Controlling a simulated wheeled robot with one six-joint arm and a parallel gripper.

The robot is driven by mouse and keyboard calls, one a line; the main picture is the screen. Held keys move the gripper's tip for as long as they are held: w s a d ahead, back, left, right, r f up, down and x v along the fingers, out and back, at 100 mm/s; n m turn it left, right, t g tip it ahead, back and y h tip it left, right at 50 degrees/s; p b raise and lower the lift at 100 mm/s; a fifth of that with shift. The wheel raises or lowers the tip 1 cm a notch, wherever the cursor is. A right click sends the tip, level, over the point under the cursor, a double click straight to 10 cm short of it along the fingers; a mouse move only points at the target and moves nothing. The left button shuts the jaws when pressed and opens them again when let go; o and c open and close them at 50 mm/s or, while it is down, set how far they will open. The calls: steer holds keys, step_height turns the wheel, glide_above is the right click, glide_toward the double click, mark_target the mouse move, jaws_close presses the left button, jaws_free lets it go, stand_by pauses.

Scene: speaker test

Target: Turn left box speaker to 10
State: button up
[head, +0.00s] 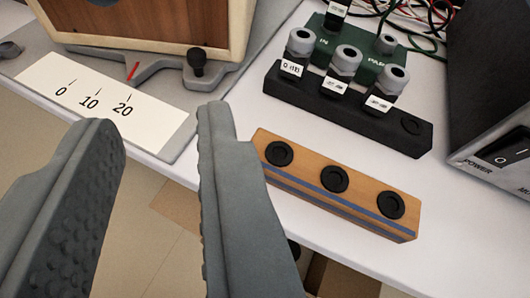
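A wooden box speaker (150,20) with a pale frame stands at the top left, cut off by the upper edge. It sits on a grey base with a red pointer line (133,70) and a black knob (197,61) on an arm to the right. A white scale card (92,98) in front reads 0, 10 and 20. The red line lies nearest the 20 mark. My gripper (162,114) is open and empty, its two grey fingers wide apart in front of the card. The fingers appear clear of the speaker and the knob.
A wooden block (300,198) with black round sockets lies right of my gripper. Behind it stand a black holder (340,118) with grey-capped plugs and a green block (385,66). A grey box with a power switch (510,150) and cables are at the right.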

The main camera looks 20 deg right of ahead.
steer(key=s+d+f, duration=0.1)
steer(key=f, duration=0.1)
glide_toward(197, 62)
steer(key=x, duration=0.9)
stand_by(0.4)
jaws_close()
